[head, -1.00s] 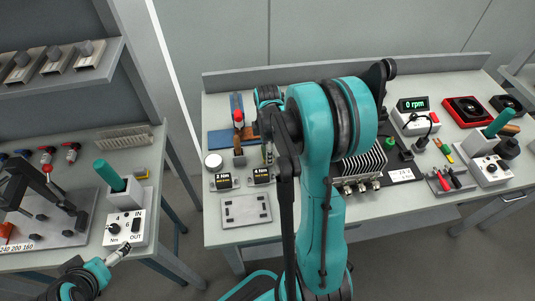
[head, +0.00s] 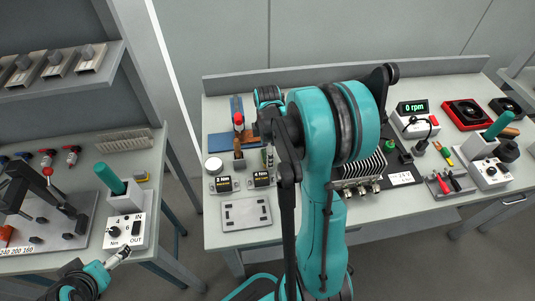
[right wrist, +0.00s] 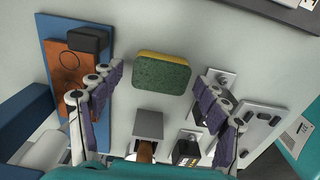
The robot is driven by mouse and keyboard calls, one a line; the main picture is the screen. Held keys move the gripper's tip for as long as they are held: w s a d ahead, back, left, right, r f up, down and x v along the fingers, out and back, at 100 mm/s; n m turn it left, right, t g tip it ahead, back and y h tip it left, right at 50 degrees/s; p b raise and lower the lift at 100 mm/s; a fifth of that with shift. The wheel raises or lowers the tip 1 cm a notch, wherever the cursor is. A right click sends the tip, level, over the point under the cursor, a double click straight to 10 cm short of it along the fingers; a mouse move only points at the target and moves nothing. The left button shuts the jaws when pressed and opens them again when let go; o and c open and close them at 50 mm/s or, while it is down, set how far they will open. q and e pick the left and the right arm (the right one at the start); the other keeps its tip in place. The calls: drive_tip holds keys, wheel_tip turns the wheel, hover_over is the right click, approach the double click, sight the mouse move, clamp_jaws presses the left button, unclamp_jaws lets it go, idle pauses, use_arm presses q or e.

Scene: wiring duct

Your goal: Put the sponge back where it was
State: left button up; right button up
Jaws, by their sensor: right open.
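The sponge (right wrist: 161,73), green with a yellow edge, lies on the bench top in the right wrist view. It lies between and beyond the spread fingers of my right gripper (right wrist: 158,88), with a gap on both sides. That gripper is open and empty. In the head view the sponge and the right fingers are hidden behind my right arm. My left gripper (head: 122,254) is at the lower left, by the front of a white box with a knob. Its fingers are too small to tell open from shut.
A blue board (right wrist: 52,70) with a brown block and a black piece lies left of the sponge. A grey block with a wooden handle (right wrist: 148,125) and a black labelled box (right wrist: 187,150) stand nearer. A grey plate (right wrist: 262,118) lies right. Bare bench surrounds the sponge.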

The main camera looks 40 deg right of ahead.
wheel_tip(320, 180, up, 11)
drive_tip(key=p, duration=0.3)
drive_tip(key=s+a+r+m+t, duration=0.2)
drive_tip(key=a+m, duration=0.4)
drive_tip(key=a, duration=0.3)
drive_tip(key=s+a+r+m+t, duration=0.3)
drive_tip(key=s+a+m+t, duration=0.2)
drive_tip(key=a, duration=0.5)
drive_tip(key=shift+s+a+r+m, duration=0.15)
drive_tip(key=shift+s+a+m, duration=0.15)
drive_tip(key=shift+s+m, duration=0.55)
drive_tip(key=shift+s+n, duration=0.2)
drive_tip(key=shift+n, duration=0.05)
